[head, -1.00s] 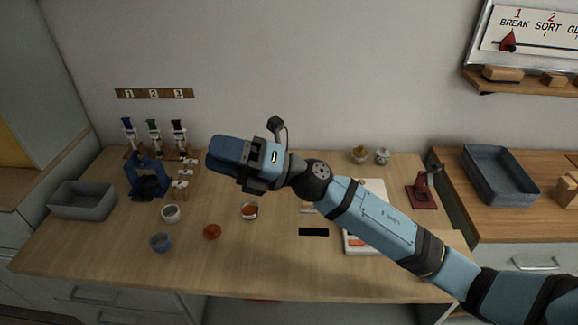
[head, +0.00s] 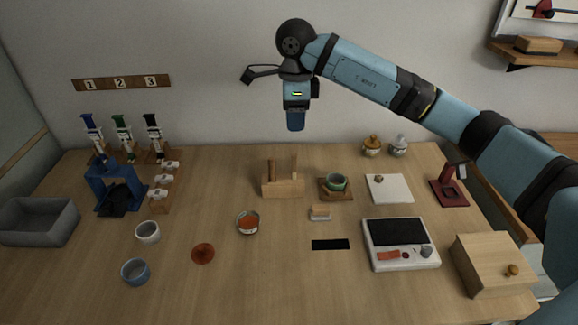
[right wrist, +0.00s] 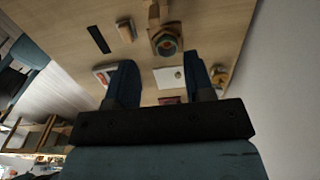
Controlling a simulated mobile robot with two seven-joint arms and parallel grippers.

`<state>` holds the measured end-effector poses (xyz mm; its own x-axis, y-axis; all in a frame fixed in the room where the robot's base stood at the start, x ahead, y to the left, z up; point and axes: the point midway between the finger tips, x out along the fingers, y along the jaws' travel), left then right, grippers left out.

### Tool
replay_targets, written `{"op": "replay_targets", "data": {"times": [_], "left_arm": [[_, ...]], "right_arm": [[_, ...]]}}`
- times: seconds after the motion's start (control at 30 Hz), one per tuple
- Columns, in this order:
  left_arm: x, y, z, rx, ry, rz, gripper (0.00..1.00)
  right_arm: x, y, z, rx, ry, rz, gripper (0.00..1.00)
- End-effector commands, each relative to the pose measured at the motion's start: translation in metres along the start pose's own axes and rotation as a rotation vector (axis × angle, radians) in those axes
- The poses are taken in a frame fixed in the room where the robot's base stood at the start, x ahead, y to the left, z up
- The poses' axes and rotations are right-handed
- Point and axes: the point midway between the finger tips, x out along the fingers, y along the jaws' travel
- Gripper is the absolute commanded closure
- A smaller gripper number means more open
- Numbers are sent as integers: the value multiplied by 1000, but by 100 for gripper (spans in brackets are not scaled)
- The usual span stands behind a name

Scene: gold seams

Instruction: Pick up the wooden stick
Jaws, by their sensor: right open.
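A wooden holder block (head: 283,188) stands near the middle of the table, with a darker brown stick (head: 271,171) upright at its left and a paler wooden stick (head: 294,167) at its right. I cannot tell which is the one named. My right gripper (head: 296,122) points down in the air above and behind the holder, apart from both sticks. In the right wrist view its two blue fingers (right wrist: 160,78) are spread with nothing between them. My left gripper is not in view.
Left are a red-filled bowl (head: 248,223), a blue stand (head: 117,190) and a grey tray (head: 38,222).

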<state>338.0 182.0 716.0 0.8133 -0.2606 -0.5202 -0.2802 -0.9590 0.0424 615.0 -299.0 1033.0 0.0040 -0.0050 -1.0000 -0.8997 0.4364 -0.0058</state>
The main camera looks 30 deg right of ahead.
Motion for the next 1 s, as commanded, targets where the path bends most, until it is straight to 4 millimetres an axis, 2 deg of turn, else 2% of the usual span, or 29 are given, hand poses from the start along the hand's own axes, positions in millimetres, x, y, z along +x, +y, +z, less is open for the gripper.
{"op": "replay_targets", "data": {"times": [0.1,0.3,0.57,0.87,1.0], "left_arm": [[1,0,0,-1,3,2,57],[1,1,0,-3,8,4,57],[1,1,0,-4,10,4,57],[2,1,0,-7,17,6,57],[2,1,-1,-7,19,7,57]], "right_arm": [[27,1,0,-1,2,6,52],[60,2,1,0,-2,4,52],[76,3,1,-1,-3,4,52],[118,8,2,-2,-2,4,52],[123,8,2,-2,-4,2,52]]}}
